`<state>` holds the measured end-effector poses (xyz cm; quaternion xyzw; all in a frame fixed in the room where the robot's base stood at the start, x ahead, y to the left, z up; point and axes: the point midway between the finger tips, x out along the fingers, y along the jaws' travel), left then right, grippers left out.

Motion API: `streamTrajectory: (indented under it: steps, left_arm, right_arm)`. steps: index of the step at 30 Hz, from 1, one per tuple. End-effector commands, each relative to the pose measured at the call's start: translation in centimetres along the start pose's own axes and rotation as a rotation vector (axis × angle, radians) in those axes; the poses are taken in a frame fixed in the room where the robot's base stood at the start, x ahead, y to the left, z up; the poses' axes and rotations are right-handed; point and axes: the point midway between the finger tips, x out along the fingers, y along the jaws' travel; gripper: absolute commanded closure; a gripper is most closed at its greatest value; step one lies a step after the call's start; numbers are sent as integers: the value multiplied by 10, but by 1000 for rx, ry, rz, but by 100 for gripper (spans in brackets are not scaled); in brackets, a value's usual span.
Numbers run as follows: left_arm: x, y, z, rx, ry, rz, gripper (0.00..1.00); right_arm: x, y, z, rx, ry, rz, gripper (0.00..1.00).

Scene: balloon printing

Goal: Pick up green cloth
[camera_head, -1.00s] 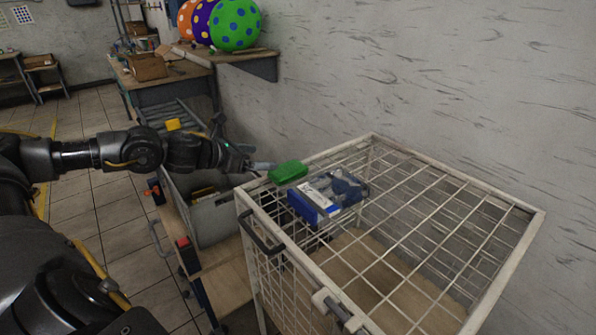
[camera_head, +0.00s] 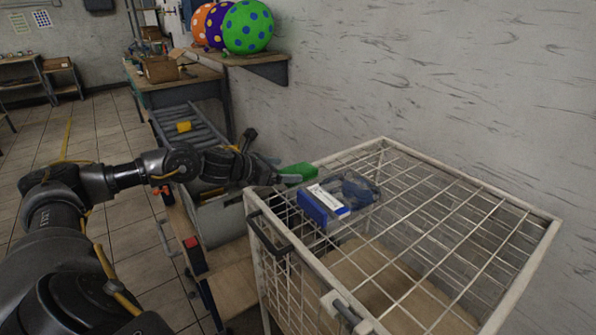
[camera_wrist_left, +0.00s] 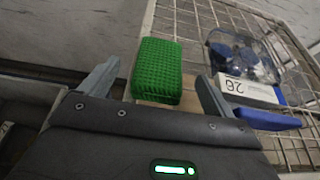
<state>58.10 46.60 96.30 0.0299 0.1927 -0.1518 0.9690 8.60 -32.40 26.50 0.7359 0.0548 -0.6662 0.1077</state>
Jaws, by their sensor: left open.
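The green cloth (camera_head: 299,172) is a small folded block with a knitted texture. It lies at the far left corner of the wire cage's top. In the left wrist view the cloth (camera_wrist_left: 157,70) shows between and slightly beyond the two finger tips. My left gripper (camera_head: 277,170) is open beside the cloth, coming from the left. In the left wrist view the fingers of my left gripper (camera_wrist_left: 155,84) stand on either side of the cloth, with gaps visible. The right gripper is not in view.
A wire cage (camera_head: 440,205) with a white frame fills the right front. A grey bin (camera_head: 218,221) stands left of the cage. The wall is behind.

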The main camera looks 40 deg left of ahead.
Motion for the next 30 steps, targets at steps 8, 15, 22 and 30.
streamTrajectory:
  steps: [8,15,22,30]
  left_arm:
    - [8,-1,1,-1,0,-2,11]
    - [41,-2,3,-4,-1,-2,11]
    - [57,-1,1,-1,1,0,11]
    - [57,-1,0,0,1,0,23]
  right_arm:
    - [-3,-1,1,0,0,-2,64]
    - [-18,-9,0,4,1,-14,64]
    - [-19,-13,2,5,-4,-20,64]
    - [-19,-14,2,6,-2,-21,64]
